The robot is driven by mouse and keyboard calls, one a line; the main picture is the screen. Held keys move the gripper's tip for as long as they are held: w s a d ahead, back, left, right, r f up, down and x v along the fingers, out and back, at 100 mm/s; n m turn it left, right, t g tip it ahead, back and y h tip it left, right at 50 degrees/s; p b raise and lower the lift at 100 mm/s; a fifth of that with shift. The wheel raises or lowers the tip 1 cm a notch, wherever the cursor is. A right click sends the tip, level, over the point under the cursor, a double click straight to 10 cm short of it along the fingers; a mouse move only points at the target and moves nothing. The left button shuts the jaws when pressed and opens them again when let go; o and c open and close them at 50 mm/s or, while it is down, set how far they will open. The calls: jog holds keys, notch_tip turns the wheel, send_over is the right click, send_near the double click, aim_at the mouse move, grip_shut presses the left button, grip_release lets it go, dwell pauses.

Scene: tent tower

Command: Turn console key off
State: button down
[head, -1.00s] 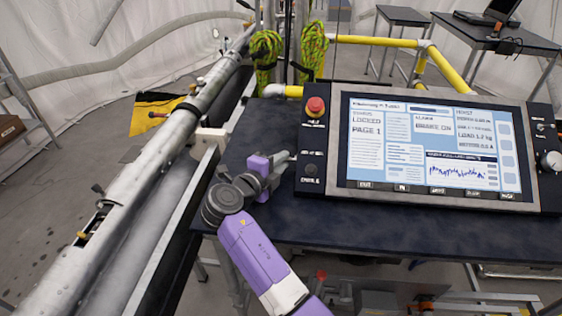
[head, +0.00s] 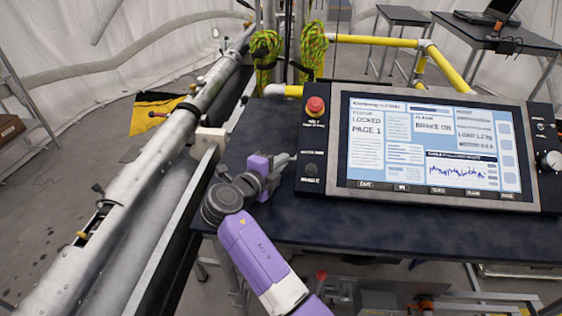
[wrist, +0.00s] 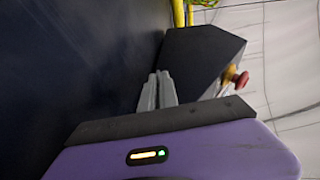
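The console (head: 335,205) is a dark, tilted box with a lit screen (head: 435,145) reading "LOCKED", "PAGE 1" and a brake line. A red mushroom button (head: 315,106) sits at its upper left, with a round dark control (head: 310,169) below. A small control (head: 541,128) and a silver knob (head: 549,160) are on the right edge. I cannot tell which is the key. My gripper (head: 287,158) is just left of the console's left side. In the wrist view its grey fingers (wrist: 157,90) are together, with nothing seen between them; the console's side (wrist: 195,65) is just beyond.
The dark table top (head: 400,225) is clear in front of the console. A metal pipe and rail (head: 150,165) run along the left. Green ropes (head: 313,50) hang behind, and yellow railing (head: 445,70) stands at the back. A laptop (head: 490,15) is on a far table.

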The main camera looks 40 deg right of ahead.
dwell(0.8)
jog(key=g+y, duration=0.1)
jog(key=n+y, duration=0.1)
jog(key=y, duration=0.1)
jog(key=shift+w+d+r+g+b, duration=0.1)
jog(key=shift+w+r+g+b, duration=0.05)
jog(key=shift+r+g+b, duration=0.2)
jog(key=g+y, duration=0.1)
jog(key=y, duration=0.2)
jog(key=shift+w+d+r+n+g+p, duration=0.15)
jog(key=shift+r+n+g+p, duration=0.2)
jog(key=shift+n+p, duration=0.05)
jog(key=y, duration=0.1)
jog(key=g+y, duration=0.1)
jog(key=g+y+p, duration=0.1)
jog(key=shift+w+d+r+n, duration=0.15)
jog(key=shift+w+d+n, duration=0.1)
jog(key=shift+n, duration=0.15)
jog(key=shift+w+d+n+g+y, duration=0.1)
jog(key=shift+d+n+g+y, duration=0.1)
jog(key=shift+g+y, duration=0.4)
jog(key=shift+d+n+g+y, duration=0.1)
jog(key=shift+n+g+y, duration=0.1)
jog(key=shift+g+y, duration=0.4)
jog(key=shift+y, duration=0.3)
jog(key=c, duration=1.6)
grip_release()
